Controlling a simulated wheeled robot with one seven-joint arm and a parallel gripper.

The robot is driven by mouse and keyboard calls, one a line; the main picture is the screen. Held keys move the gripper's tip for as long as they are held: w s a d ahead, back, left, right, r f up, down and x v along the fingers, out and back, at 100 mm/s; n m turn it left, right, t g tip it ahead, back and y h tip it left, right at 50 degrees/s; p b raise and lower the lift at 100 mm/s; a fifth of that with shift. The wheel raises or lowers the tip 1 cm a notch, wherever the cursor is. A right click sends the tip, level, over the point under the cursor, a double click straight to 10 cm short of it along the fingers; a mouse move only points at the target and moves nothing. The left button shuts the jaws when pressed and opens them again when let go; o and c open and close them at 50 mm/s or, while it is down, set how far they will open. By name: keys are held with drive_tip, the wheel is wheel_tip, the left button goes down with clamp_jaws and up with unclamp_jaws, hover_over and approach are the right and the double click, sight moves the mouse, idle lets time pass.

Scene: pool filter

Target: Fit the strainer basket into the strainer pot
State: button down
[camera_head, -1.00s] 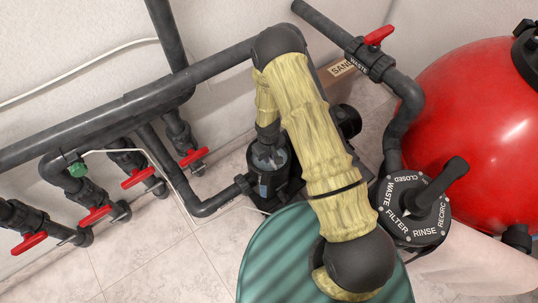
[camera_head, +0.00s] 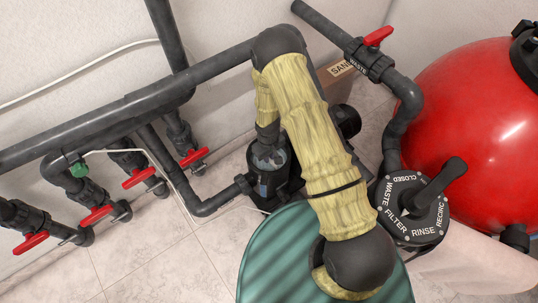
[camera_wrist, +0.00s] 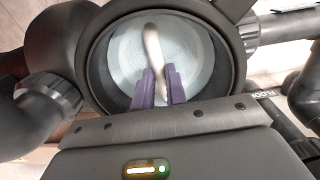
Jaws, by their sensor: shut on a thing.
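The strainer pot (camera_head: 264,187) is a dark cylinder with an open top, left of my arm's yellow sleeve in the head view. In the wrist view its dark round rim (camera_wrist: 88,58) encircles the pale, finely meshed strainer basket (camera_wrist: 195,58). The basket sits within the pot's mouth; its depth and whether it is fully seated cannot be told. Its pale handle (camera_wrist: 152,42) arches up across the opening. My gripper (camera_wrist: 160,76) has two purple fingers closed on this handle. In the head view, pale basket parts show in the pot's mouth, and my fingers are hard to make out.
Dark pipes and red-handled valves (camera_head: 139,178) stand left of the pot. A green round lid or drum top (camera_head: 265,255) is in front. The multiport valve (camera_head: 413,208) and red filter tank (camera_head: 470,110) are at right. Bare floor tiles lie at lower left.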

drive_tip(key=c, duration=1.3)
unclamp_jaws()
drive_tip(key=shift+c, duration=0.2)
wheel_tip(320, 180, up, 7)
drive_tip(key=p, duration=0.6)
drive_tip(key=shift+r, duration=0.1)
wheel_tip(320, 180, up, 17)
drive_tip(key=p, duration=0.4)
drive_tip(key=shift+a, duration=0.15)
drive_tip(key=shift+r, duration=0.1)
